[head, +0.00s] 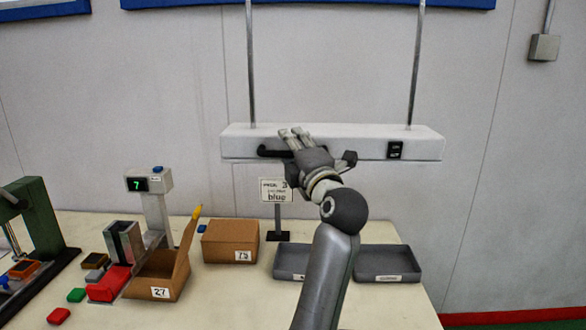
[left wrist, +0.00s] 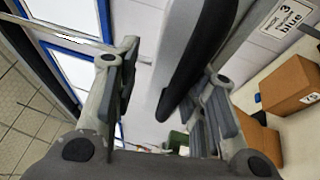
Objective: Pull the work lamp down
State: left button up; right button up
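The work lamp (head: 235,143) is a long white bar hung level on two metal rods above the table. A black handle (head: 272,152) runs along its front, partly hidden by my left gripper (head: 294,134). In the left wrist view the dark handle (left wrist: 192,55) passes between the two spread fingers, with a gap to the left finger; contact with the right finger is unclear. My left gripper is open around the handle and not closed on it. My right gripper is not in view.
A black switch (head: 395,150) is on the lamp's right part. Below, the table holds a sign (head: 274,190), box 75 (head: 229,241), open box 27 (head: 157,279), a scale (head: 155,195), two grey trays (head: 388,263) and a green press (head: 38,222).

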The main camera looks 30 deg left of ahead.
pick_arm(q)
jog(key=shift+r, duration=0.75)
